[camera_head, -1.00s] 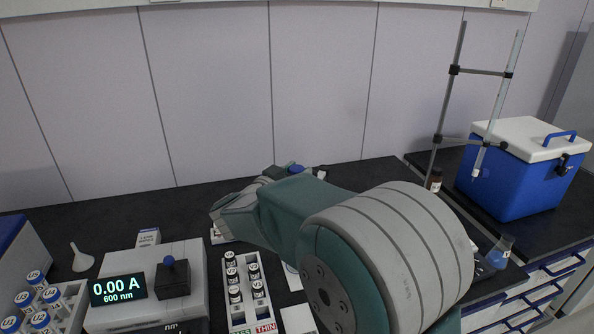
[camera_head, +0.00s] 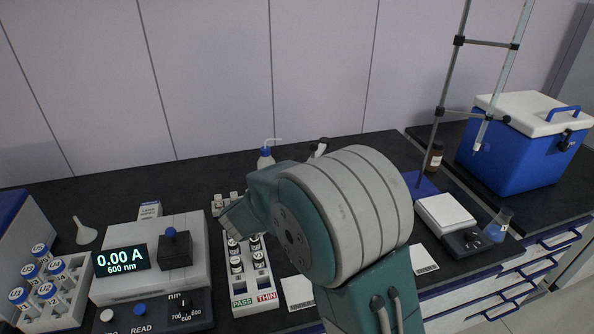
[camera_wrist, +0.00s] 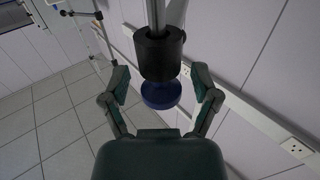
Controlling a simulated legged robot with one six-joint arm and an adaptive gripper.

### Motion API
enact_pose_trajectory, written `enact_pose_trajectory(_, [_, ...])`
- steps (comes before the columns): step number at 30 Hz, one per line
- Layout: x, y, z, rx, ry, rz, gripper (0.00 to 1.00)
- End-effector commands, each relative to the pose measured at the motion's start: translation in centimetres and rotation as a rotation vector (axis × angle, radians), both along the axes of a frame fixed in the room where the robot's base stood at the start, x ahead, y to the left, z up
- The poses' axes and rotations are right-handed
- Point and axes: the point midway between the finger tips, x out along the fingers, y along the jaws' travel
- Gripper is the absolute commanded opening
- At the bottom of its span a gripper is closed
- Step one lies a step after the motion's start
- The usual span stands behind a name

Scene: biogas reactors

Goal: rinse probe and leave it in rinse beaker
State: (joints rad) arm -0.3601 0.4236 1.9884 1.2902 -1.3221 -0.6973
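In the wrist view, the two fingers of my gripper (camera_wrist: 160,82) are spread, with a gap on each side of the probe. The probe has a grey shaft (camera_wrist: 157,14), a thick black body (camera_wrist: 159,54) and a round blue cap (camera_wrist: 161,95) on the gripper side. Its cap and neck lie between the fingertips; no finger is seen touching it. The far end of the shaft is out of the picture. In the head view my own arm hides the gripper and the probe. I cannot make out the rinse beaker in either view.
A white tube rack (camera_head: 240,291) and a photometer reading 0.00 A (camera_head: 121,260) stand left of my arm. A wash bottle (camera_head: 266,159) stands behind it. To the right are a white-topped device (camera_head: 446,213), a flask with blue liquid (camera_head: 495,231) and a tall stand (camera_head: 451,82).

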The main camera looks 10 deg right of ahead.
Motion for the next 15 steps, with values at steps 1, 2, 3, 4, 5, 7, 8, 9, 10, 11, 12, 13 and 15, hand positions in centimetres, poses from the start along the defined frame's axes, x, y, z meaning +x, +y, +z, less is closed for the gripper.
enact_pose_trajectory(1, [0.0, 0.0, 0.1, 0.0, -0.001, 0.0, 0.83])
enact_pose_trajectory(2, [0.0, 0.1, 0.1, -0.001, -0.002, 0.001, 0.83])
enact_pose_trajectory(3, [0.0, 0.1, 0.1, -0.001, -0.002, 0.001, 0.83])
enact_pose_trajectory(4, [0.0, 0.1, 0.1, -0.001, -0.002, 0.001, 0.83])
enact_pose_trajectory(5, [0.0, 0.1, 0.1, -0.002, -0.003, 0.001, 0.83])
enact_pose_trajectory(7, [0.0, 0.2, 0.2, -0.002, -0.003, 0.001, 0.83])
enact_pose_trajectory(8, [0.0, 0.2, 0.2, -0.002, -0.003, 0.001, 0.83])
enact_pose_trajectory(9, [0.0, 0.2, 0.2, -0.002, -0.003, 0.001, 0.83])
enact_pose_trajectory(10, [-0.1, 0.3, 0.2, -0.002, -0.004, 0.001, 0.83])
enact_pose_trajectory(11, [-0.2, 0.5, 0.2, -0.002, -0.004, 0.002, 0.83])
enact_pose_trajectory(12, [-0.4, 0.7, 0.2, -0.001, -0.003, 0.002, 0.83])
enact_pose_trajectory(13, [-0.7, 1.0, 0.2, -0.001, -0.003, 0.003, 0.83])
enact_pose_trajectory(15, [-1.4, 1.9, 0.2, -0.002, -0.003, 0.005, 0.83])
